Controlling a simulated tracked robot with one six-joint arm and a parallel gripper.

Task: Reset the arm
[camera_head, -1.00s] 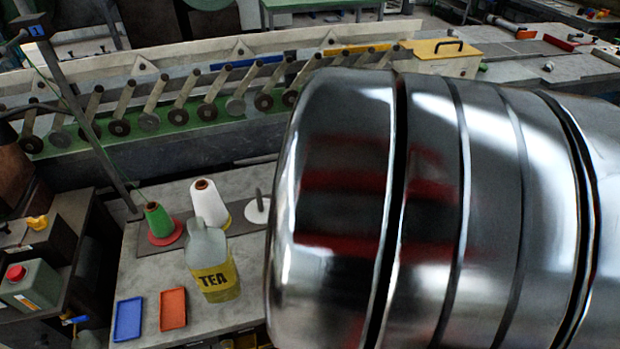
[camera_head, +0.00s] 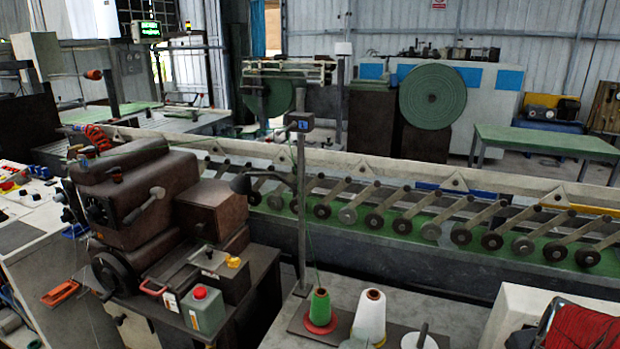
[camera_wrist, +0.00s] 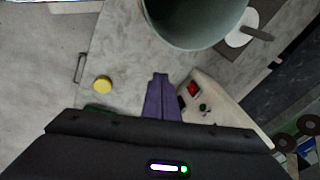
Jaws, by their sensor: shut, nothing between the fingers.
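My gripper (camera_wrist: 160,78) shows in the wrist view as two purple fingers pressed together, with nothing between them. It is above a grey table top (camera_wrist: 125,50). A round grey-green vessel (camera_wrist: 195,32) is at the top of the wrist view, beyond the fingertips and cut off by the frame edge. My gripper does not show in the head view.
A yellow disc (camera_wrist: 102,84) lies left of the fingers. A white disc with a spindle (camera_wrist: 237,39) is at upper right. In the head view, a green cone (camera_head: 320,307) and a white cone (camera_head: 370,317) stand near a brown machine (camera_head: 125,195).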

